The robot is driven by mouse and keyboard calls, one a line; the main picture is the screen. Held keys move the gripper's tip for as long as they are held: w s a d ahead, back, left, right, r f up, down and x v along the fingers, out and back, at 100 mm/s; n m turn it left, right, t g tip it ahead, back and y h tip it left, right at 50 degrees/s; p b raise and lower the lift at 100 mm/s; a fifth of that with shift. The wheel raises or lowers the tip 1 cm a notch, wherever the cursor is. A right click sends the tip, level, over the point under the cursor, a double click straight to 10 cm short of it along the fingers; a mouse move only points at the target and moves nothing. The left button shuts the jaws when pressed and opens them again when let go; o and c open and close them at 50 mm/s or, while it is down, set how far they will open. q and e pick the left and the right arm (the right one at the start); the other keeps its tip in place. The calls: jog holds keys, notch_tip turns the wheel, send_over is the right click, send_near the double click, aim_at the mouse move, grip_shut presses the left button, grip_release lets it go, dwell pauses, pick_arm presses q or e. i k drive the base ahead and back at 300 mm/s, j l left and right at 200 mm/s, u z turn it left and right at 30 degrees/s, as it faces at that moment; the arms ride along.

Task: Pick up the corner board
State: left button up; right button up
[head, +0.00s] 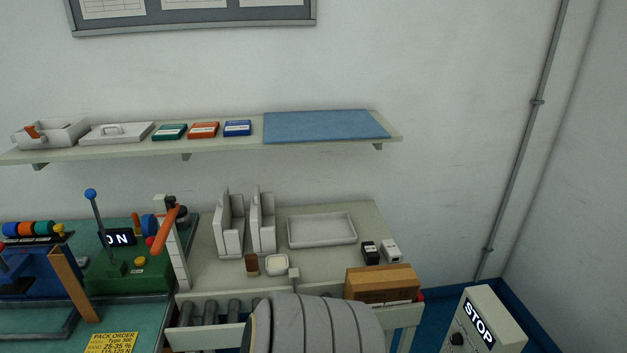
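A narrow brown strip (75,285) leans at a slant beside the blue machine at the lower left. Two white upright angled pieces (229,228) and (262,225) stand side by side on the pale bench (300,277). Neither of my grippers is in view, so what they hold does not show.
A shallow white tray (322,244), small dark and white blocks, and a cardboard box (382,283) are on the bench. A grey roller conveyor (210,313) runs in front. The wall shelf (215,150) holds a blue mat (325,125). A STOP cabinet (490,320) stands right.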

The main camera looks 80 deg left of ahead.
aim_at(57, 260)
jog(key=u, duration=4.3)
